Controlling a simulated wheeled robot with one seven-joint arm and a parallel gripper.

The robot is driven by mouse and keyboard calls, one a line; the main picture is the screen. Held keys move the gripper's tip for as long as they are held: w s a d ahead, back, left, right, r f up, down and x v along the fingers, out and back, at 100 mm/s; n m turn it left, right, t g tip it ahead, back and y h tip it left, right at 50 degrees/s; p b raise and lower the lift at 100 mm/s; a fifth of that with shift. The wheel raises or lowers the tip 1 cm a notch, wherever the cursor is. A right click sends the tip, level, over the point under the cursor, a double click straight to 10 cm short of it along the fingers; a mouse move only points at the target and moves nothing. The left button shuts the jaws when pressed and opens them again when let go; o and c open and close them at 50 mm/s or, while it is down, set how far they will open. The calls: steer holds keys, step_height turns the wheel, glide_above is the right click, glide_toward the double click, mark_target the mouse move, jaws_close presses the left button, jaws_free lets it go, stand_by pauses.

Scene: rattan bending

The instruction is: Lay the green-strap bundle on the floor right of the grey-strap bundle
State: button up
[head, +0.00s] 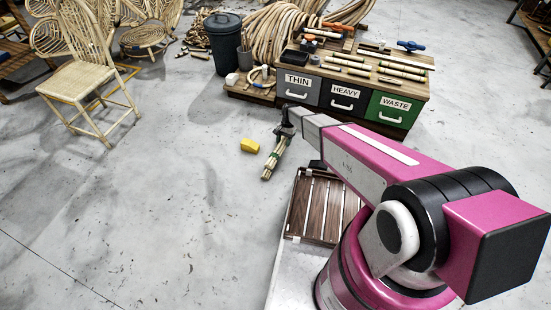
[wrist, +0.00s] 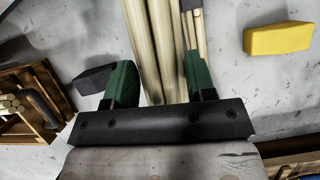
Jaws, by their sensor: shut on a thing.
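My gripper (head: 285,131) is shut on a bundle of pale canes (head: 271,162), which hangs slanting down in the head view. Dark greenish banding shows around the bundle there, fitting the green-strap bundle. In the wrist view, the canes (wrist: 152,45) run up from between the green parts at my jaws (wrist: 160,90). A short dark grey band (wrist: 190,5) shows on thinner sticks at the top edge; I cannot tell whether it belongs to another bundle. I cannot pick out the grey-strap bundle on the floor for certain.
A yellow block (head: 250,146) lies on the floor left of the held bundle. The drawer bench (head: 350,98) stands behind, with canes on top. A slatted wooden tray (head: 325,205) is nearer me. A dark block (wrist: 92,80) shows in the wrist view. Open floor (head: 170,210) spreads left.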

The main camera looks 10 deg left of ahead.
steer(key=s+a+f+n, duration=0.1)
steer(key=s+a+f, duration=0.3)
steer(key=f, duration=0.5)
glide_above(290, 163)
steer(key=w, duration=0.1)
steer(key=shift+h, duration=0.3)
step_height(290, 163, down, 7)
steer(key=shift+d+f, duration=0.1)
steer(key=shift+f, duration=1.9)
steer(key=shift+f, duration=0.15)
steer(key=o, duration=1)
